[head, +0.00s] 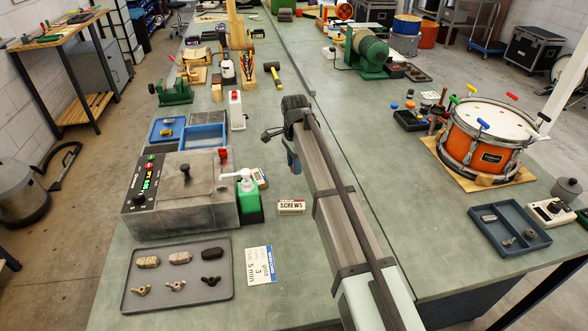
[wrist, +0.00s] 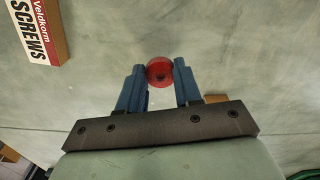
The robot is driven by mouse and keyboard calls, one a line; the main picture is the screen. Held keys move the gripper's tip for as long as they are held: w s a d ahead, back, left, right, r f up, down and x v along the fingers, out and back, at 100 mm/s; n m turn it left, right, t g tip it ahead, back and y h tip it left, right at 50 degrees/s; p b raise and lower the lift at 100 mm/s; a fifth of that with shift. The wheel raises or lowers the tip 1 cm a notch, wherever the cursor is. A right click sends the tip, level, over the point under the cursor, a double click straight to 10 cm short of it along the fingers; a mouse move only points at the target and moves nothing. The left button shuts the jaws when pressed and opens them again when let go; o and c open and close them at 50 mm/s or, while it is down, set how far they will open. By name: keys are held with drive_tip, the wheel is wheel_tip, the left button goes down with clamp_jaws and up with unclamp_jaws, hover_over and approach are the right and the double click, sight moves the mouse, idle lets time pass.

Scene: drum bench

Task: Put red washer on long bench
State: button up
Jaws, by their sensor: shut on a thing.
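The red washer (wrist: 159,72) is a small red disc with a dark centre in the wrist view. My gripper (wrist: 160,74) is shut on it, with a blue finger on each side. In the head view my gripper (head: 291,160) is above the grey-green long bench (head: 270,113), and the washer cannot be made out there. The bench top also fills most of the wrist view (wrist: 235,50). I cannot tell exactly how high the washer is above the bench.
The screws box (head: 291,207) lies on the bench left of my arm. A green bottle (head: 249,200) and a control box (head: 180,200) stand further left, with a grey tray (head: 178,290) in front. An orange drum (head: 487,145) stands right.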

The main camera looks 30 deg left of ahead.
drive_tip(key=shift+f, duration=1.15)
drive_tip(key=shift+f, duration=0.15)
drive_tip(key=o, duration=1)
wheel_tip(320, 180, up, 12)
drive_tip(key=shift+r, duration=0.15)
